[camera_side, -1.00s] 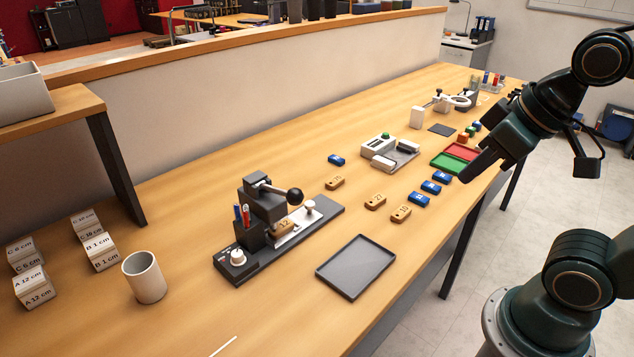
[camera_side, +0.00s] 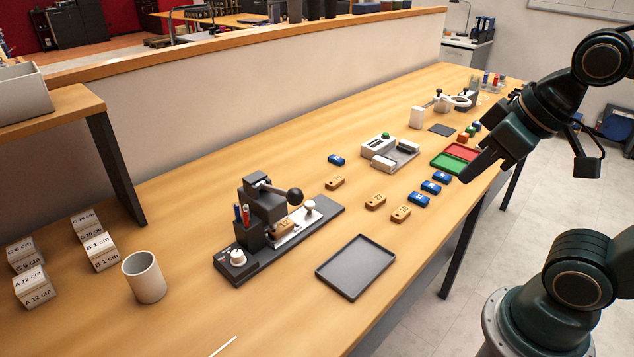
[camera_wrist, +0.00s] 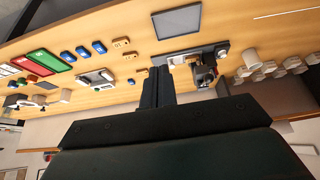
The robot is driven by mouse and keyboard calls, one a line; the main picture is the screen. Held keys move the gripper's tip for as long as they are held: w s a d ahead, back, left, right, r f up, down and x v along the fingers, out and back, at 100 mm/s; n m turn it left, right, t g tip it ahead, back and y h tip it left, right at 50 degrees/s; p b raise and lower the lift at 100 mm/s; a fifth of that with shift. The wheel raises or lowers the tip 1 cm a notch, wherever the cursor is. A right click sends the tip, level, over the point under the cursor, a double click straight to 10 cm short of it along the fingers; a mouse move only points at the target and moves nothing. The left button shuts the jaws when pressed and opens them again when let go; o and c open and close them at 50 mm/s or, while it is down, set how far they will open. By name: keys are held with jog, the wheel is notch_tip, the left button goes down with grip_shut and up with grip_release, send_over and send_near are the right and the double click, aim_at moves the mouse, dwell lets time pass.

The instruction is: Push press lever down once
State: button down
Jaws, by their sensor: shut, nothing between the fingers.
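The press lever (camera_side: 277,188) is a dark arm ending in a black ball knob (camera_side: 295,196). It sticks out to the right from the dark press (camera_side: 263,204) on a long dark base. A wooden tag marked 12 (camera_side: 284,226) sits in the press below the lever. My gripper (camera_side: 473,176) is shut and empty, high at the right by the green tray, well apart from the lever.
An empty dark tray (camera_side: 368,290) lies right of the press. Wooden tags (camera_side: 375,201) and blue tags (camera_side: 420,199) lie between the press and the green tray (camera_side: 449,163). A white cup (camera_side: 144,277) and labelled blocks (camera_side: 35,288) stand at the left.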

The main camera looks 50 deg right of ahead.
dwell(0.3)
jog(key=w+a+r+n, duration=0.1)
jog(key=w+a+n, duration=0.2)
jog(key=w, duration=0.6)
jog(key=w+a+r+n+y, duration=0.1)
jog(key=w+a+n, duration=0.3)
jog(key=w, duration=0.5)
jog(key=w+a+r+n, duration=0.1)
jog(key=w+a+n, duration=0.3)
jog(key=w, duration=0.5)
jog(key=shift+w+a+t+y, duration=0.3)
jog(key=shift+w+a+y, duration=0.1)
jog(key=shift+a, duration=0.2)
jog(key=shift+s+f, duration=0.1)
send_near(277, 190)
jog(key=shift+a+x, duration=0.25)
jog(key=shift+x, duration=0.8)
